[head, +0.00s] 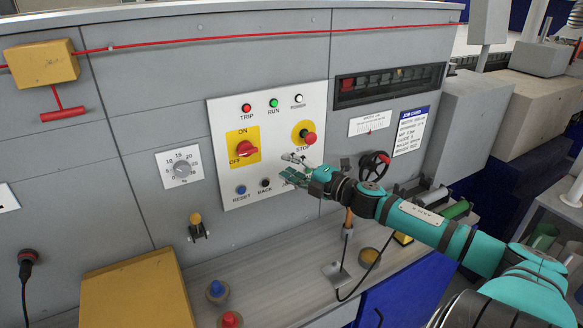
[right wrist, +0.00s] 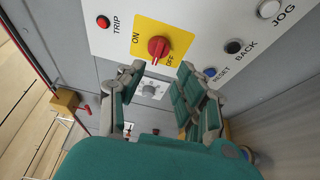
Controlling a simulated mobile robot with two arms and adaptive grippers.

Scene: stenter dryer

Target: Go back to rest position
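My right gripper (head: 290,168) reaches in from the right, in front of the white control panel (head: 225,118). Its fingers are apart, with nothing between them. In the right wrist view the open fingers (right wrist: 160,75) stand below the red rotary switch (right wrist: 158,47) on its yellow ON/OFF plate. That switch (head: 246,149) shows left of the gripper in the head view, apart from it. The red STOP button (head: 309,138) is just above the gripper. The hand hides part of the panel's lower right. My left gripper is not in view.
A grey dial (head: 181,169) is left of the panel. A black handwheel (head: 374,166) is close behind my right wrist. Below, a ledge holds a blue knob (head: 216,290) and a red knob (head: 230,320). A yellow box (head: 137,292) stands at lower left.

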